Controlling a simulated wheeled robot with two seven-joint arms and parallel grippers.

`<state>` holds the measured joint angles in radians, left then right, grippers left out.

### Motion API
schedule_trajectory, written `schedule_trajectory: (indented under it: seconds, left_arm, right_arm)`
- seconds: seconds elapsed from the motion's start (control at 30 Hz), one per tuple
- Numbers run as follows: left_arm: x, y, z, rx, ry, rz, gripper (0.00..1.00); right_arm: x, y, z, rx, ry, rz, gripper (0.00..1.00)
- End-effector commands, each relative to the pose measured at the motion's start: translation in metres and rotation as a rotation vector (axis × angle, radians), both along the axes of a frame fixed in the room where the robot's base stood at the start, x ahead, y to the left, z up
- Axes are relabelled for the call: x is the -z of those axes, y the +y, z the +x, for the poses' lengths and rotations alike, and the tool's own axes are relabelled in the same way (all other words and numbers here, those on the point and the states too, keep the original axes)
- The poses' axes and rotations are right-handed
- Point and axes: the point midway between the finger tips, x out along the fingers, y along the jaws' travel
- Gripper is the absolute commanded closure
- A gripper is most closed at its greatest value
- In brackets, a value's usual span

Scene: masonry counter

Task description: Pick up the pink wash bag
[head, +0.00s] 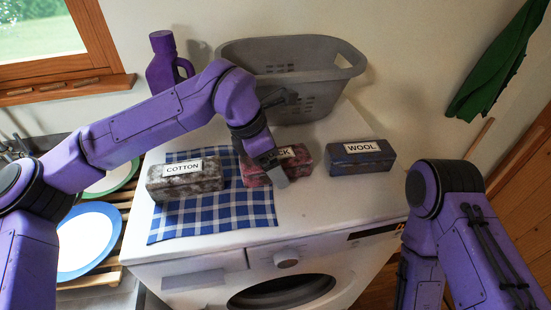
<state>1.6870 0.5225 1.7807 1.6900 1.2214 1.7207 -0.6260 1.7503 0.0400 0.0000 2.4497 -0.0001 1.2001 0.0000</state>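The pink wash bag (298,168) is the mottled pink-red block in the middle of the row on the washing machine. Its white label is partly hidden and shows only "CK". My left gripper (272,170) reaches down over the bag's left part, with a grey finger in front of its near face. The arm hides part of the bag, and I cannot tell whether the fingers are closed on it. The bag appears to rest on the surface, at the cloth's right edge. My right arm comes in at the lower right, and its gripper does not show.
A grey mottled bag labelled COTTON (185,180) lies left on a blue checked cloth (215,215). A dark bag labelled WOOL (360,158) lies right. Behind stand a grey basket (305,60) and a purple jug (164,66). The white washing machine top (330,205) is clear in front.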

Motion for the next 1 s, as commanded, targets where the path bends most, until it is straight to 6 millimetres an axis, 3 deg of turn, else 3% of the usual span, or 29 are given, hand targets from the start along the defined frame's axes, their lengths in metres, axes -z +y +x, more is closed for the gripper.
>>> schedule_trajectory:
  seconds: [0.2,0.37,0.4,0.77,0.9,1.0]
  left_arm:
    - [0.001,0.0,0.0,0.0,-0.001,0.0,0.1]
    - [0.001,0.0,0.0,0.0,-0.001,0.0,0.62]
    - [0.001,0.0,0.0,0.0,-0.001,0.0,0.65]
    - [-0.005,0.0,0.001,-0.001,-0.005,0.0,0.65]
    - [-0.027,0.0,0.001,-0.003,-0.009,0.0,0.65]
    - [-0.051,0.011,-0.016,-0.001,-0.011,-0.001,0.65]
  right_arm:
    - [0.0,0.0,0.0,0.0,0.001,0.001,0.57]
    - [0.0,0.0,0.0,0.0,0.001,0.001,0.57]
    - [0.0,0.0,0.0,0.0,0.001,0.001,0.57]
    - [0.005,0.0,0.0,0.0,0.001,0.001,0.57]
    - [0.018,0.0,0.0,0.0,0.001,0.001,0.57]
    - [0.027,0.0,0.0,0.0,0.001,0.001,0.57]
